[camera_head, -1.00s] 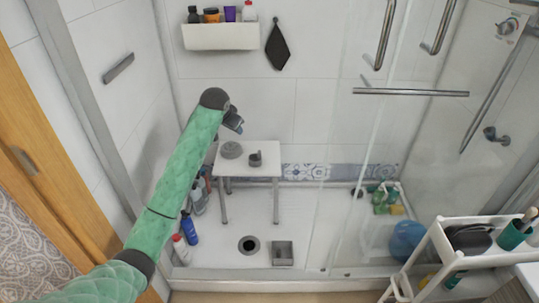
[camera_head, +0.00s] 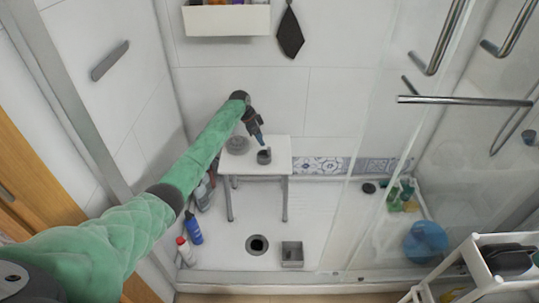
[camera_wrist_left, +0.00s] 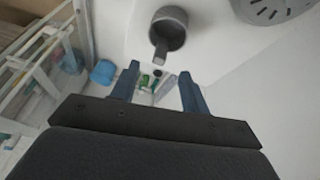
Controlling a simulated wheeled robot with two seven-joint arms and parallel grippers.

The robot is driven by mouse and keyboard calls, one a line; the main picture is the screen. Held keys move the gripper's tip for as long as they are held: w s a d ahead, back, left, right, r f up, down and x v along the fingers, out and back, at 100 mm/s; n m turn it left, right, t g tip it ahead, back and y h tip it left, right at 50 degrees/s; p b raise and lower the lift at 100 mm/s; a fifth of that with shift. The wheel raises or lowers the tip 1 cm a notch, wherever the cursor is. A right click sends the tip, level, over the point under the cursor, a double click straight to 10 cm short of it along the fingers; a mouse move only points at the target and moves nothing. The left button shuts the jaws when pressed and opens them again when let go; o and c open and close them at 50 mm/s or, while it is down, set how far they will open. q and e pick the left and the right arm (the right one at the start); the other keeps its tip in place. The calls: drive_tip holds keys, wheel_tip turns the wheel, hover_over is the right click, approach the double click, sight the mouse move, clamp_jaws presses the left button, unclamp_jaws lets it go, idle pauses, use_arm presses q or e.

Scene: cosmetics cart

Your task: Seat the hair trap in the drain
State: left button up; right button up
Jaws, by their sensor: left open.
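The hair trap, a small dark grey cup with a tab (camera_head: 264,157), stands on the white stool (camera_head: 280,146). It also shows in the left wrist view (camera_wrist_left: 170,27), its tab pointing towards the fingers. My left gripper (camera_head: 260,137) is open and empty, just above and beside the trap. In the left wrist view its two blue fingers (camera_wrist_left: 158,80) are apart, with the trap beyond their tips. The drain (camera_head: 257,244) is a dark round hole in the shower floor, in front of the stool. My right gripper is out of view.
A round grey slotted cover (camera_head: 238,145) lies on the stool left of the trap. Bottles (camera_head: 193,229) stand at the left wall. A glass door and white cart (camera_head: 480,260) are at the right.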

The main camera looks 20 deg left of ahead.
use_arm(q)
drive_tip(key=m, duration=0.1)
drive_tip(key=m+p, duration=0.1)
hover_over(264, 154)
drive_tip(key=s+d, duration=0.3)
drive_tip(key=shift+w+a+f, duration=0.1)
drive_tip(key=shift+f, duration=1.65)
drive_tip(key=shift+w+a+f, duration=0.1)
drive_tip(key=shift+f, duration=1.6)
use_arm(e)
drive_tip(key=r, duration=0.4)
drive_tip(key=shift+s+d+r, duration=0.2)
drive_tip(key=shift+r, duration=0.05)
use_arm(q)
drive_tip(key=shift+c, duration=0.3)
clamp_jaws()
